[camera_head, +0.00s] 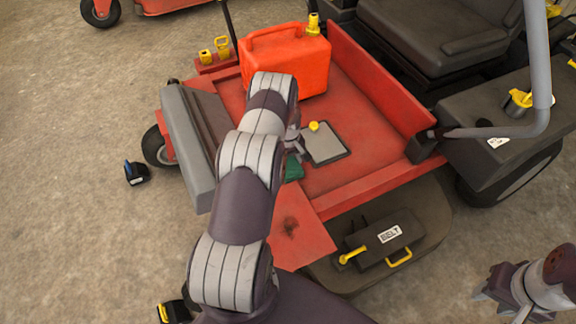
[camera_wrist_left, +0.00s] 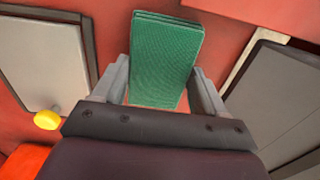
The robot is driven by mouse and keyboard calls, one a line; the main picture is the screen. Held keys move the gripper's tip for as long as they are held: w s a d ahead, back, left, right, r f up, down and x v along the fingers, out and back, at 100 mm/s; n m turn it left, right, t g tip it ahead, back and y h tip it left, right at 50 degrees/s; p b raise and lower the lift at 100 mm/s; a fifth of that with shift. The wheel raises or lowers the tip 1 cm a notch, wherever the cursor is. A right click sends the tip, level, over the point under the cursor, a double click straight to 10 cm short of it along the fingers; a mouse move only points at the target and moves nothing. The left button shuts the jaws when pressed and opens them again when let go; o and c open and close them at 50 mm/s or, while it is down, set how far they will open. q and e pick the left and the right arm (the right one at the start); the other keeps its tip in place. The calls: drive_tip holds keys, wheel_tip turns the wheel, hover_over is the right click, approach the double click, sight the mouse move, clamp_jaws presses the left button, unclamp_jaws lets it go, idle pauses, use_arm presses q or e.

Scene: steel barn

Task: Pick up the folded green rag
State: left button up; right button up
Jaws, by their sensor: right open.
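The folded green rag (camera_wrist_left: 165,50) is between the two fingers of my left gripper (camera_wrist_left: 158,78) in the left wrist view. The fingertips are close to its two side edges; I cannot tell whether they press on it. In the head view only part of the rag (camera_head: 293,168) shows, on the red deck, with my left arm hiding the rest. My left gripper (camera_head: 294,142) is mostly hidden there too. My right gripper (camera_head: 490,285) is open and empty at the lower right, far from the rag.
A grey flat panel (camera_head: 326,144) with a yellow knob (camera_head: 314,126) lies beside the rag on the red deck (camera_head: 350,90). An orange fuel can (camera_head: 285,60) stands behind. A raised red side wall (camera_head: 385,80) borders the deck. A black belt box (camera_head: 380,247) is in front.

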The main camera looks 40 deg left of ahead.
use_arm(q)
drive_tip(key=c, duration=0.4)
drive_tip(key=shift+o, duration=0.2)
drive_tip(key=shift+r, duration=0.2)
wheel_tip(320, 180, up, 4)
drive_tip(key=shift+p, duration=0.65)
drive_tip(key=s+a+r+p, duration=0.2)
drive_tip(key=s+r, duration=0.4)
drive_tip(key=s, duration=0.5)
drive_tip(key=shift+s+r+p, duration=0.25)
drive_tip(key=shift+r+p, duration=0.05)
drive_tip(key=shift+p, duration=0.05)
